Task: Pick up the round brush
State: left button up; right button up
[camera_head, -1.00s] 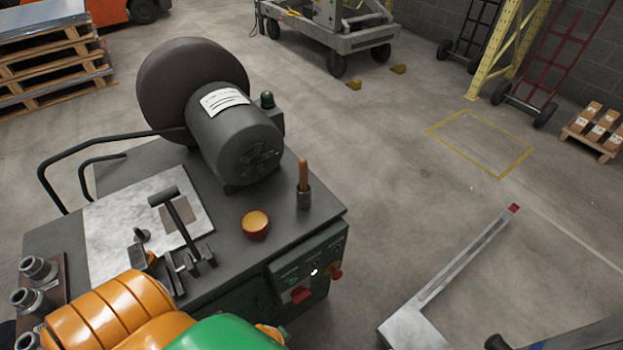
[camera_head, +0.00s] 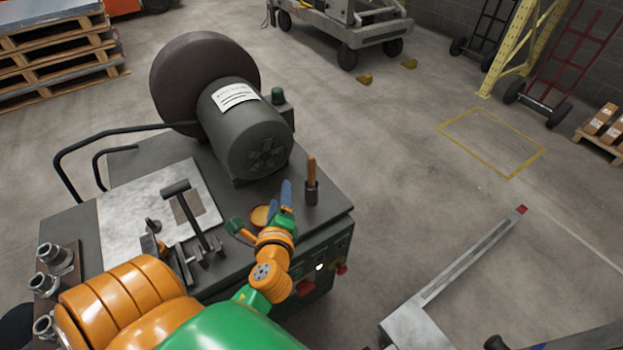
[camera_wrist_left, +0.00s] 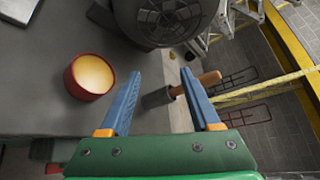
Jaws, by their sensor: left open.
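The round brush (camera_head: 311,172) stands upright near the right edge of the grey bench top, its wooden handle up and its dark round lower part below. In the left wrist view the brush (camera_wrist_left: 207,80) shows beyond and partly behind the right finger, its lower part between the two fingers. My left gripper (camera_head: 263,209) is open and empty, just left of the brush and over the bench beside the small bowl. It also shows in the left wrist view (camera_wrist_left: 160,74), with blue fingers apart. My right gripper is not in view.
A red-rimmed bowl (camera_wrist_left: 90,76) with yellowish contents sits left of the fingers; in the head view the gripper partly hides it. A large motor with a dark disc (camera_head: 245,130) stands behind.

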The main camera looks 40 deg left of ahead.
aim_at(311, 167)
pick_arm(q)
jog(key=w+d+r+m+t, duration=0.1)
jog(key=m, duration=0.3)
jog(key=w+d+r+m+t+h, duration=0.1)
jog(key=w+m+t, duration=0.1)
jog(key=m, duration=0.3)
jog(key=w+d+r+m+t, duration=0.1)
jog(key=m, duration=0.3)
jog(key=shift+w+d+r+m+t, duration=0.2)
jog(key=shift+w+m+t, duration=0.1)
jog(key=shift+m+t, duration=0.1)
jog(key=shift+m+h, duration=0.5)
jog(key=x, duration=0.7)
jog(key=shift+w+f+p, duration=0.1)
jog(key=shift+f+p, duration=0.2)
jog(key=shift+d, duration=0.1)
grip_shut()
